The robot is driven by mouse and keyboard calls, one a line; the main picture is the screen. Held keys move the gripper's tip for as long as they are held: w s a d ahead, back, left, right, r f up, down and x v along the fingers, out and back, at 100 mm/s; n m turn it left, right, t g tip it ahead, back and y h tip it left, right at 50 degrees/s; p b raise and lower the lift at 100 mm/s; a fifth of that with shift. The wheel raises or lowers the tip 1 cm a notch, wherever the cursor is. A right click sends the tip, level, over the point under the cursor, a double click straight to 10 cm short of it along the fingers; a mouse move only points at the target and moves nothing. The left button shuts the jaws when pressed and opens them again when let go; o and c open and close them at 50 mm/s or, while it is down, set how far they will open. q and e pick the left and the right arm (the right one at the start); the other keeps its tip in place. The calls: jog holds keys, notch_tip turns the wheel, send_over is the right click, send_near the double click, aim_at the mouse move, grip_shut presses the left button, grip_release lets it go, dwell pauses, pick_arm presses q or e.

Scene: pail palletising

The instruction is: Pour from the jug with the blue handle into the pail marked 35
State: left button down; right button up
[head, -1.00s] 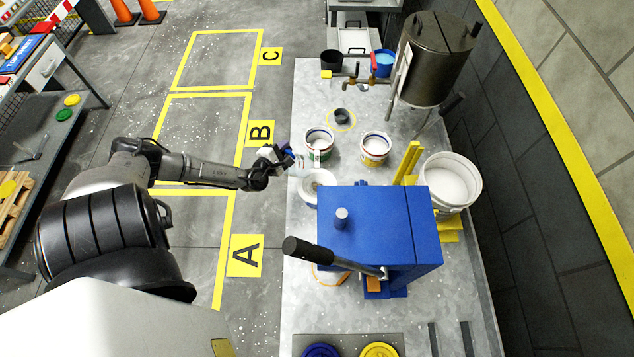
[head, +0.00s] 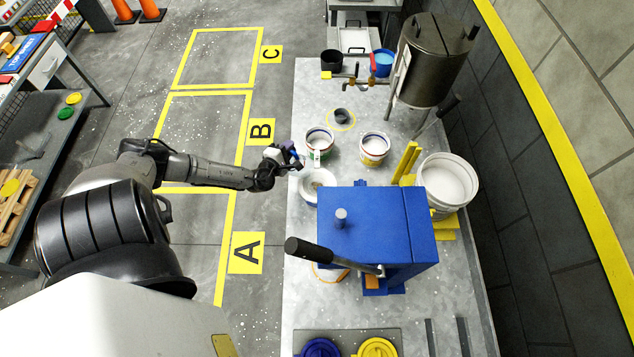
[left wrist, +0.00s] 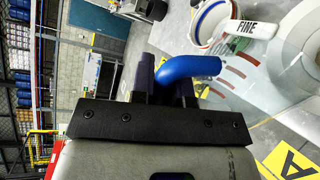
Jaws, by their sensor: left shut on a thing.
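My left gripper (left wrist: 165,85) is shut on the blue handle (left wrist: 188,68) of a see-through jug (left wrist: 238,82) with red marks on its wall. In the head view this gripper (head: 291,154) is at the bench's left edge, beside the pails; the jug is hard to make out there. A white open pail (head: 309,194) stands nearer, partly behind the blue press. I cannot read 35 on any pail, nor tell the jug's tilt. My right gripper is out of view.
The blue press (head: 365,225) with its long lever (head: 310,253) stands close on the near side. A large white bucket (head: 447,180) and a dark metal tank (head: 433,60) are at the right. A white strip marked FINE (left wrist: 255,28) shows beside the jug.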

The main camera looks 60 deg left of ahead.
aim_at(294, 153)
pick_arm(q)
jog(key=shift+w+d+r+m+p, duration=0.4)
jog(key=shift+d+p, duration=0.25)
jog(key=shift+p, duration=0.25)
jog(key=shift+w+d+r+m+p, duration=0.25)
jog(key=shift+w+d+p, duration=0.2)
jog(key=shift+d+p, duration=0.3)
jog(key=shift+w+d+r+m+g+y+p, duration=0.35)
jog(key=shift+w+r+m+p, duration=0.15)
jog(key=shift+p, duration=0.65)
jog(key=shift+d+p, duration=0.25)
jog(key=shift+p, duration=0.05)
jog(key=shift+w+d+m, duration=0.1)
jog(key=shift+w+m, duration=0.05)
jog(key=shift+m, duration=0.2)
jog(key=shift+w+d+r, duration=0.1)
jog(key=shift+w+d, duration=0.05)
jog(key=shift+d, duration=0.15)
jog(key=shift+m, duration=0.3)
